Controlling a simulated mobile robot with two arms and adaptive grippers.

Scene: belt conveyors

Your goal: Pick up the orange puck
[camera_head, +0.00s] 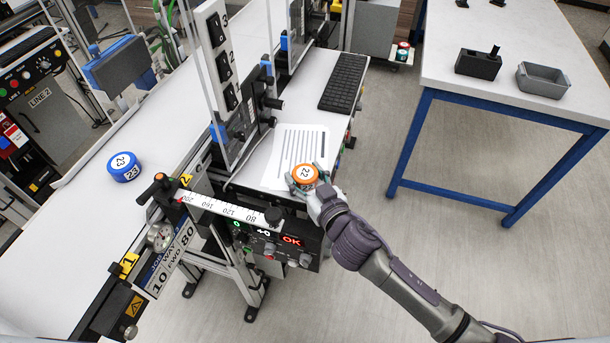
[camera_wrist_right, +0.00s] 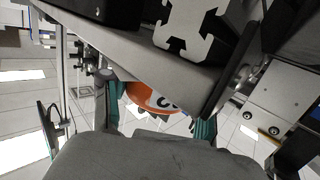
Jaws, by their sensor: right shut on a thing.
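The orange puck (camera_head: 305,174) has a white top with a number on it. It is at the near end of the white side shelf, over the edge of the printed sheet in the head view. My right gripper (camera_head: 306,180) is shut on it, with fingers on both sides. I cannot tell whether the puck touches the shelf. My left gripper is not in view.
A blue puck (camera_head: 124,166) lies on the white conveyor belt (camera_head: 60,245) at left. A printed sheet (camera_head: 293,150) and a black keyboard (camera_head: 343,81) lie on the shelf. A gauge panel with an OK display (camera_head: 291,240) is below. A white table (camera_head: 520,45) stands at right.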

